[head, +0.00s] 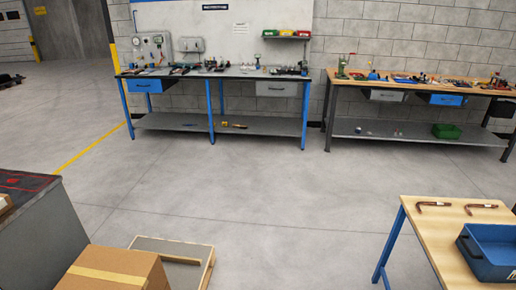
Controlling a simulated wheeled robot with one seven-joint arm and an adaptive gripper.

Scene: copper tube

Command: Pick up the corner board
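A flat grey board (160,244) with light wooden strips along its edges lies low near the floor at bottom centre-left in the head view. A wooden strip (180,261) crosses it, and its right edge strip meets the far edge at a corner. I cannot tell for sure whether this is the corner board. A cardboard box (115,268) hides its near left part, and the picture's bottom edge cuts it off. My gripper is not in view.
A wooden-topped table (440,230) at lower right holds two bent copper tubes (432,204) (482,207) and a blue bin (490,252). A grey cabinet (45,240) stands at lower left. Cluttered workbenches (240,72) (440,95) line the back wall. The floor between is clear.

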